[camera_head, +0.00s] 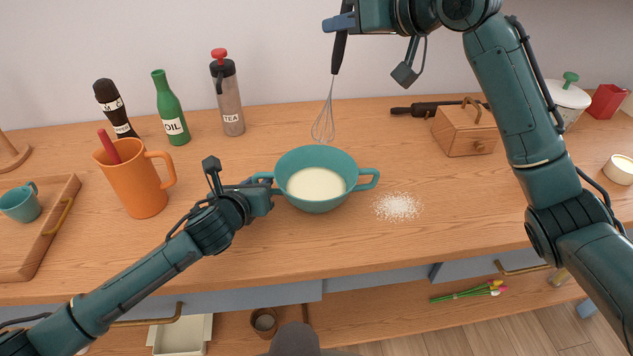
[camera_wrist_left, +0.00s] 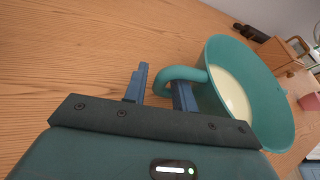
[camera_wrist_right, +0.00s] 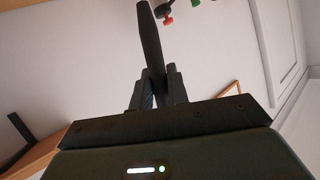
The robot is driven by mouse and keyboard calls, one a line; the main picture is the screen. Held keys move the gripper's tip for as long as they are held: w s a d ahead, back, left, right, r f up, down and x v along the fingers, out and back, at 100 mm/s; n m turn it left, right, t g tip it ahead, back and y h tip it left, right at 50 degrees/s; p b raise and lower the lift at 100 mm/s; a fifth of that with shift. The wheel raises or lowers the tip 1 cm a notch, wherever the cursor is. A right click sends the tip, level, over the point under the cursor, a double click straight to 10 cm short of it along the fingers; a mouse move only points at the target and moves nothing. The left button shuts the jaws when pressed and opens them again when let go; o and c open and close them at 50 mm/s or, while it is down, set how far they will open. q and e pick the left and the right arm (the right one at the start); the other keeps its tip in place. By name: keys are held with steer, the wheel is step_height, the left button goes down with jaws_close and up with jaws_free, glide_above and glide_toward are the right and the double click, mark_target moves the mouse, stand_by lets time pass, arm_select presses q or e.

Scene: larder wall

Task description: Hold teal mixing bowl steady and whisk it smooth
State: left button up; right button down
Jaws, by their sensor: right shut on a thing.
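The teal mixing bowl (camera_head: 292,165) stands upright on the wooden counter, holding a pale creamy liquid (camera_head: 316,183). It has a loop handle on each side. My left gripper (camera_head: 262,192) is at the bowl's left handle. In the left wrist view, its fingers (camera_wrist_left: 160,88) are apart on either side of that handle (camera_wrist_left: 178,74), with a gap showing. My right gripper (camera_head: 343,20) is shut on the dark handle of the whisk (camera_head: 323,122), which hangs wires down, clear of the liquid. In the right wrist view the whisk handle (camera_wrist_right: 150,40) rises between the fingers (camera_wrist_right: 158,88); its wires are hidden there.
White powder (camera_head: 398,206) lies right of the bowl. An orange jug (camera_head: 141,188) stands left, with bottles and a steel flask (camera_head: 228,100) behind. A wooden box (camera_head: 465,131) is back right. A wooden tray (camera_head: 52,215) with a teal cup is far left. The counter's front edge is close.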

arm_select(q)
steer(key=shift+o, duration=1)
steer(key=shift+s, duration=0.15)
